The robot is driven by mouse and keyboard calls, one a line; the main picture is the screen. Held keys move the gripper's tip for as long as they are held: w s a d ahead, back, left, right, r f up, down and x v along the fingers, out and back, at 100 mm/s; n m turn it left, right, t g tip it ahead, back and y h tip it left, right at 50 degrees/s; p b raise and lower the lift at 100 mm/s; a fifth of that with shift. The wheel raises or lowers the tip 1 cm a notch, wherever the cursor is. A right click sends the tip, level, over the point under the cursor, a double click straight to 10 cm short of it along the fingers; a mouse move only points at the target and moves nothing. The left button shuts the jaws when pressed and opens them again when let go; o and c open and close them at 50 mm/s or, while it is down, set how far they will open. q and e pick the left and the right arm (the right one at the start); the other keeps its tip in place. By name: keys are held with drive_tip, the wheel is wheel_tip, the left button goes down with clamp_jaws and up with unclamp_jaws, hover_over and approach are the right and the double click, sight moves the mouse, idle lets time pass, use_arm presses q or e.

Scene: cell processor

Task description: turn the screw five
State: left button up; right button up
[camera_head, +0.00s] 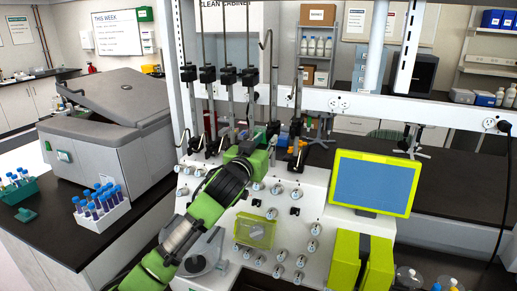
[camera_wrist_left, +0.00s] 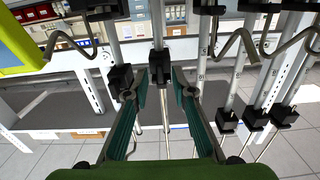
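Several upright metal rods with black clamp blocks stand at the cell processor, in the middle of the head view. I cannot tell which screw is number five; the labels are too small to read surely. My left gripper (camera_head: 262,137) is among the rods, in front of the clamps. In the left wrist view its two green-padded fingers (camera_wrist_left: 160,82) are apart, with a black clamp block (camera_wrist_left: 159,62) on a rod between or just beyond their tips. Contact cannot be told. Another black clamp block (camera_wrist_left: 121,78) is close beside the left fingertip. My right gripper is not in view.
The processor's white panel (camera_head: 300,205) carries several knobs. A green-framed screen (camera_head: 374,183) stands right of it. A grey machine (camera_head: 110,130) and a white rack of blue-capped tubes (camera_head: 103,213) are on the left. Neighbouring rods and bent handles (camera_wrist_left: 240,45) crowd the gripper.

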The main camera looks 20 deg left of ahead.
use_arm(q)
drive_tip(key=s, duration=1.1)
drive_tip(key=shift+s+a, duration=0.25)
drive_tip(key=shift+f, duration=0.1)
